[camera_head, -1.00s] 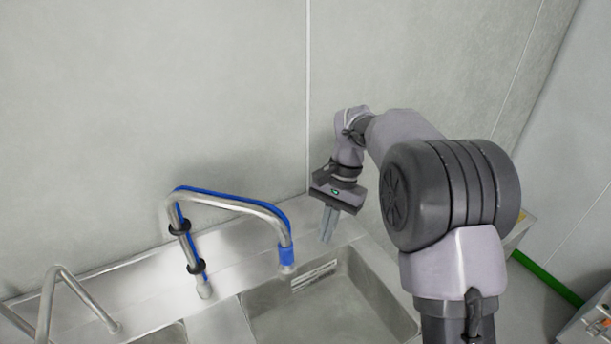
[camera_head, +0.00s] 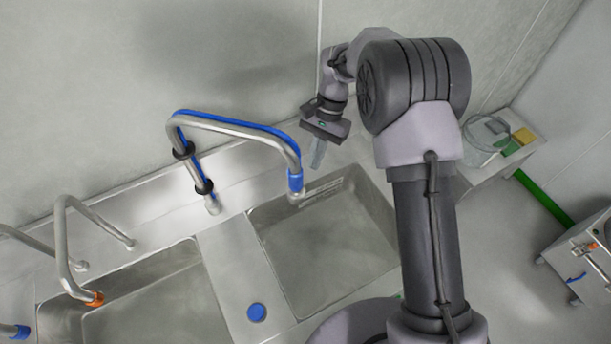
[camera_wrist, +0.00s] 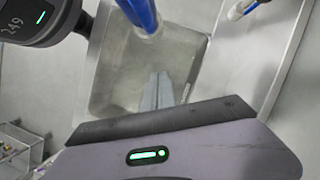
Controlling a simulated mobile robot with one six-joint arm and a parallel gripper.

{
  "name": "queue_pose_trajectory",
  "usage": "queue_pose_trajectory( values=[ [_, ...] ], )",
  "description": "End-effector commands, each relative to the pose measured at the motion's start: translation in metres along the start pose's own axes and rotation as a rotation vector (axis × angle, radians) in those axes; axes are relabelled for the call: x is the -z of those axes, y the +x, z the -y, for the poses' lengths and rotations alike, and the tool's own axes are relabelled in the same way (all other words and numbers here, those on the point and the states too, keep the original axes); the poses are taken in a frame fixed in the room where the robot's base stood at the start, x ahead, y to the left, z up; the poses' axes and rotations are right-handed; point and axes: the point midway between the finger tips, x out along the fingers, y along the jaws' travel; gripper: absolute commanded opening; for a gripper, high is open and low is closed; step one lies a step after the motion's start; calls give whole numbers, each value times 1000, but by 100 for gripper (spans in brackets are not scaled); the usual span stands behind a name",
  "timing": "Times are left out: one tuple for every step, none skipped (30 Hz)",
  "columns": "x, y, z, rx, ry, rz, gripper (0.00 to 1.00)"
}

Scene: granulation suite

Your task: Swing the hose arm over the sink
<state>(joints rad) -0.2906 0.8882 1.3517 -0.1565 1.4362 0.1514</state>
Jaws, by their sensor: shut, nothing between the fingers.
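The hose arm (camera_head: 235,125) is a bent steel pipe with a blue hose along it and black clips on its upright. Its blue-collared spout end (camera_head: 296,182) hangs at the back left edge of the right sink basin (camera_head: 335,245). My gripper (camera_head: 317,160) is shut and empty, just right of the spout end and near the wall. In the wrist view the shut fingers (camera_wrist: 157,92) point toward the basin (camera_wrist: 120,75), and the blue spout end (camera_wrist: 140,15) is above them in the picture, apart from them.
Another steel pipe with an orange tip (camera_head: 95,298) stands over the left basin (camera_head: 150,285). A blue round cap (camera_head: 257,312) sits on the strip between the basins. A clear container (camera_head: 485,135) is on the counter at right. A cart (camera_head: 580,255) stands at far right.

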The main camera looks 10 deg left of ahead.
Motion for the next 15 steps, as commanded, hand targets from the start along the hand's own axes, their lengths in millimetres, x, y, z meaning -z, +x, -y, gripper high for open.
queue_pose_trajectory(
  values=[
    [0, 11, 0, -2, 0, 2, 0],
    [-1, 17, 0, -2, 1, 3, 0],
    [0, 25, 0, -2, 0, 2, 0],
    [-6, 26, 0, -1, -1, 1, 0],
    [-12, 27, 0, 0, -1, 0, 0],
    [-18, 29, 0, -1, -1, -1, 0],
    [-22, 31, 0, -1, 0, 1, 0],
    [-25, 32, 0, 0, -1, 0, 0],
    [-29, 34, 0, 0, -1, 0, 0],
    [-31, 35, 0, 0, -1, 0, 0],
    [-33, 36, 0, 0, 0, 0, 0],
    [-35, 37, 0, 0, 0, 0, 0],
    [-36, 37, 0, 1, 0, -1, 0],
    [-37, 37, 0, 1, 1, -1, 0],
    [-37, 38, 0, 1, 1, -1, 0]
  ],
)
